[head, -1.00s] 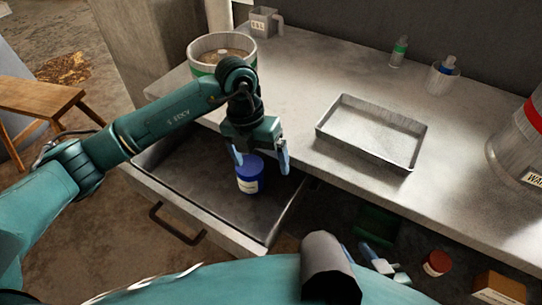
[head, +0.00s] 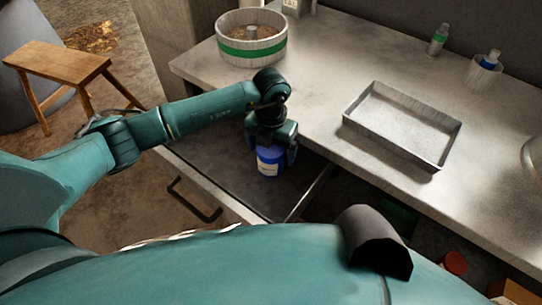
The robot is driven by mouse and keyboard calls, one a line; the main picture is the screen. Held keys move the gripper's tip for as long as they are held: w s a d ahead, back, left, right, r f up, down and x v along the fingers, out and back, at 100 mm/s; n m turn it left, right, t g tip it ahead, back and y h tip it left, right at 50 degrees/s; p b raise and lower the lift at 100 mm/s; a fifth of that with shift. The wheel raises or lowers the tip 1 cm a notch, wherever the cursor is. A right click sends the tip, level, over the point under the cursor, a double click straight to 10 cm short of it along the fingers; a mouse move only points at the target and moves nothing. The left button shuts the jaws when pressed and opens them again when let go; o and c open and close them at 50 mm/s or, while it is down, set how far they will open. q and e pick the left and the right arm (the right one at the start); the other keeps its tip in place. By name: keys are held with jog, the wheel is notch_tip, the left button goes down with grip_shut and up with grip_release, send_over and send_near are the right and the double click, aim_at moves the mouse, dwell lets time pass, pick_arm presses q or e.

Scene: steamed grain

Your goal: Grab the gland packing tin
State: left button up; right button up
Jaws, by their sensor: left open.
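A blue tin with a white label (head: 269,161), which I take to be the gland packing tin, stands upright in the open drawer (head: 233,187) under the bench. My left gripper (head: 274,152) is right above it, pointing down, with its open fingers at the tin's sides. The gripper hides the tin's top, and I cannot tell whether the fingers touch it. My right gripper is not in view.
An empty metal tray (head: 424,152) lies on the bench (head: 325,65). A round green-banded container (head: 251,50) stands at the back left. A small bottle (head: 438,40) and a cup (head: 485,70) are at the back. A wooden stool (head: 58,65) stands left. A red-lidded jar (head: 453,262) is low right.

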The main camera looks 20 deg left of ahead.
pick_arm(q)
jog(key=shift+f, duration=1.35)
jog(key=shift+c, duration=0.5)
jog(key=shift+w+r, duration=0.1)
jog(key=c, duration=1.2)
